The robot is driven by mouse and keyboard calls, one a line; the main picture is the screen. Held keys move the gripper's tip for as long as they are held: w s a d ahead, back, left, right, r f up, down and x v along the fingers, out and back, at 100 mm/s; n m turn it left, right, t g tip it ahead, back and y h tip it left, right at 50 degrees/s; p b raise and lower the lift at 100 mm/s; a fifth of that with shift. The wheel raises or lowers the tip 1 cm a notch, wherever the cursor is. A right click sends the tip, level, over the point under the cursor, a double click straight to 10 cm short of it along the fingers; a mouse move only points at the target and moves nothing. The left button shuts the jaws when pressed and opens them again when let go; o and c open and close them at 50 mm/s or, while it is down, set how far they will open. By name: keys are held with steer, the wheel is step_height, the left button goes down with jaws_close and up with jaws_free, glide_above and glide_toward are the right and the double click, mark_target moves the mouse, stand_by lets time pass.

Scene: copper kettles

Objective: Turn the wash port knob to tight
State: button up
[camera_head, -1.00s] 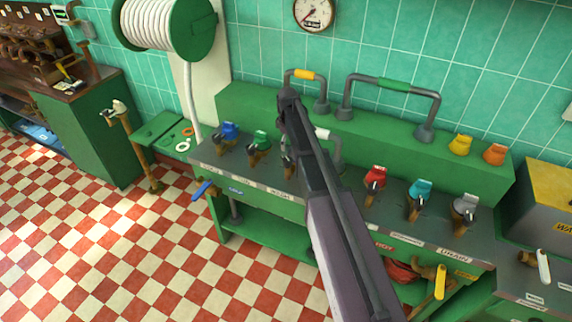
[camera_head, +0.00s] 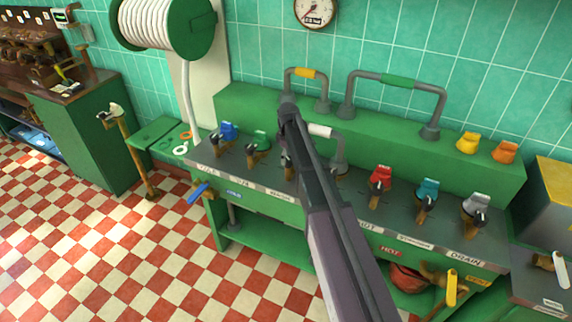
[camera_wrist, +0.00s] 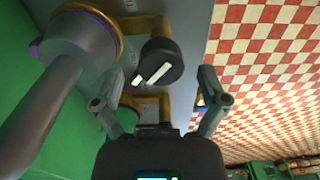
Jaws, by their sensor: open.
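In the wrist view, a round black knob (camera_wrist: 160,62) with a white pointer bar sits on a brass fitting. The bar slants across its face. My gripper (camera_wrist: 160,95) is open, with its two grey fingers spread to the left and right of the knob's line. The knob shows ahead between them; I cannot tell whether they touch it. In the head view, my arm crosses the bench and hides most of the wash port and my gripper. A label reading about "WASH" (camera_head: 281,192) lies on the bench front just left of the arm.
A row of similar ports lines the bench, with blue (camera_head: 227,131), green (camera_head: 262,139), red (camera_head: 381,173), teal (camera_head: 428,187) and grey (camera_head: 475,203) caps. Pipe handles (camera_head: 398,81) rise behind. In the wrist view, a large grey fitting (camera_wrist: 78,42) stands close at left.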

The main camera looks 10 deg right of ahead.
steer(key=shift+f+b, duration=0.5)
steer(key=shift+f, duration=0.25)
